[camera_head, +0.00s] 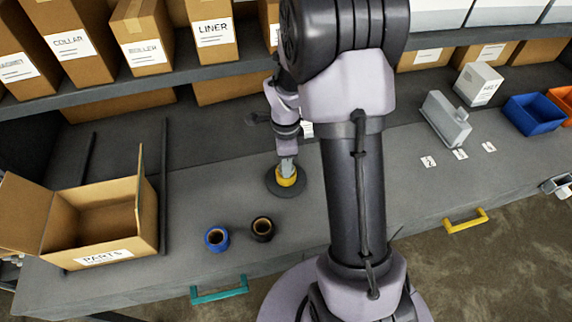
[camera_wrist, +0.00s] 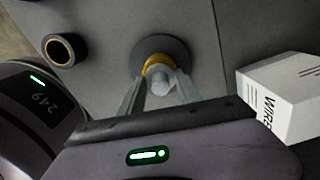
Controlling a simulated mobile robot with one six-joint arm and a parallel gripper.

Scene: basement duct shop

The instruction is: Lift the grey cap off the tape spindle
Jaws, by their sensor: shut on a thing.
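The tape spindle stands on the bench on a dark round base (camera_head: 286,191), with a yellow tape roll (camera_head: 287,182) around it. The base (camera_wrist: 172,48) and the yellow roll (camera_wrist: 153,60) also show in the wrist view. My gripper (camera_head: 287,168) is right above the roll, pointing down. In the wrist view my gripper (camera_wrist: 160,82) has its two fingers on either side of the small grey cap (camera_wrist: 160,72) and is shut on it. The cap is right over the roll's middle. I cannot tell whether there is a gap below it.
A blue tape roll (camera_head: 217,238) and a black tape roll (camera_head: 262,229) lie in front of the spindle. An open cardboard box (camera_head: 104,230) stands at left. A white WIRE box (camera_wrist: 285,98) is near my gripper in the wrist view. A blue bin (camera_head: 534,114) stands at right.

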